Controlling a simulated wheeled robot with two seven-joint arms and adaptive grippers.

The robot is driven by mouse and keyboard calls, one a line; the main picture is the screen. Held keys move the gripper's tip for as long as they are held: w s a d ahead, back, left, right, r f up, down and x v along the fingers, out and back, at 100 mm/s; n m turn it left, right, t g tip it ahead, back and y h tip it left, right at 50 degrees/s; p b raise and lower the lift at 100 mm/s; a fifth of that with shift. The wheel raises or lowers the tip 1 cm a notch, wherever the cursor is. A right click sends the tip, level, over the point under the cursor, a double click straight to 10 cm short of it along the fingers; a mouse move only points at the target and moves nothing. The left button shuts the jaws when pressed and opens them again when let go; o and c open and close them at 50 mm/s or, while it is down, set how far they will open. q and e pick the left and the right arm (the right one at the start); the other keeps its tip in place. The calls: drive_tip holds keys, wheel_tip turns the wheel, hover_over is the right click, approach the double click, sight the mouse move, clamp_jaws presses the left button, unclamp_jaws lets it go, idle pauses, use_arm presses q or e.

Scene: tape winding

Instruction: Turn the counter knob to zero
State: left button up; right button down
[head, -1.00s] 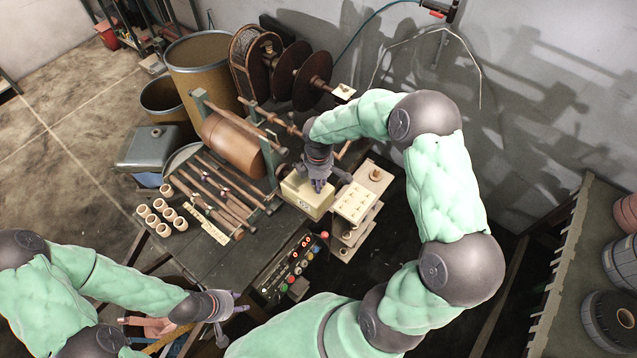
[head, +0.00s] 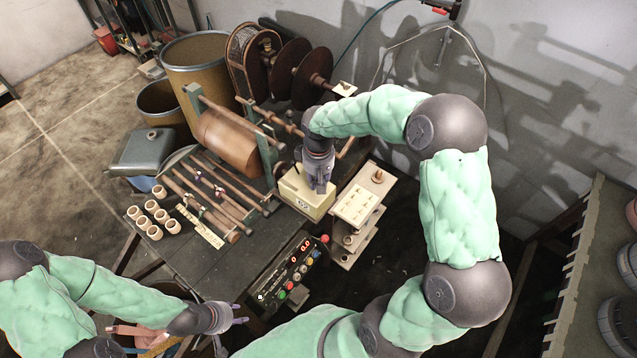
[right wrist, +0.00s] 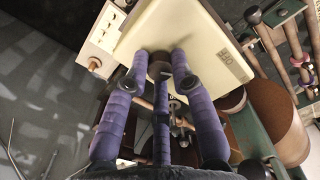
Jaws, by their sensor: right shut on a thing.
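In the head view my right gripper (head: 318,188) points down onto the box and hides the knob. My left gripper (head: 243,313) is empty at the lower left, off the bench's front edge, its fingers apart.
A control panel (head: 289,269) with red digits and coloured buttons stands in front of the box. A cream switch plate (head: 356,206) is close on its right. Rollers and rods (head: 215,190) lie left, with several tan rings (head: 150,215). A large brown roller (head: 228,143) stands behind.

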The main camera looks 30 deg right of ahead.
drive_tip(key=m+b, duration=0.2)
drive_tip(key=m, duration=0.3)
drive_tip(key=shift+m+b, duration=0.3)
drive_tip(key=shift+m, duration=0.1)
idle(0.3)
drive_tip(key=c, duration=1)
unclamp_jaws()
drive_tip(key=shift+c, duration=0.2)
wheel_tip(320, 180, up, 12)
